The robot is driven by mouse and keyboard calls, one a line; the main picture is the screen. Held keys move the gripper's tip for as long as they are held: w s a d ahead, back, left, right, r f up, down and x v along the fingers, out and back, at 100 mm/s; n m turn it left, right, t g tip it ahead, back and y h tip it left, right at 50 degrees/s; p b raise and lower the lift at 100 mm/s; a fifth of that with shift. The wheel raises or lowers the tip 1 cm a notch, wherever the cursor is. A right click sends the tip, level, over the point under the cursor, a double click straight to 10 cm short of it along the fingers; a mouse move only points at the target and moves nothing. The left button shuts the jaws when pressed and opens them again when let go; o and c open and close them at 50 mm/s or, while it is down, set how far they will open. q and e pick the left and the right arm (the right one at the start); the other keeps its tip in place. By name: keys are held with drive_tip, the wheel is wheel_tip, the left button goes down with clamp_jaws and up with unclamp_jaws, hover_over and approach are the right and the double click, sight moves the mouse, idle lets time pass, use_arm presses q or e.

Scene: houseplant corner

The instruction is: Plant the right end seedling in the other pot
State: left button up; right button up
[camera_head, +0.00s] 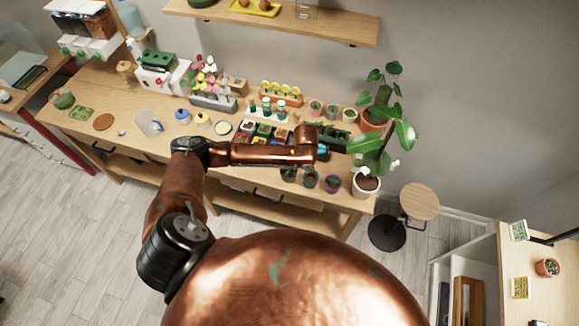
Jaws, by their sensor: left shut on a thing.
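My left arm reaches over the long wooden table, and my left gripper (323,150) is at its end, small and dark with a bluish part. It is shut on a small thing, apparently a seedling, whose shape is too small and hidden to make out. A dark planter with green leaves (330,134) is just behind the gripper. Three small pots stand along the front edge below the gripper: a left one (288,174), a middle one (310,179) and a right purple one (332,184). My right gripper is not in view.
Several small pots (332,110) line the back. A seed tray (262,135) and tube rack (270,112) sit behind my forearm. A round stool (419,201) stands beyond the table's right end.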

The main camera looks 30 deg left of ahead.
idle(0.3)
use_arm(q)
drive_tip(key=o, duration=0.8)
drive_tip(key=shift+o, duration=0.6)
drive_tip(key=o, duration=0.3)
drive_tip(key=shift+r, duration=0.1)
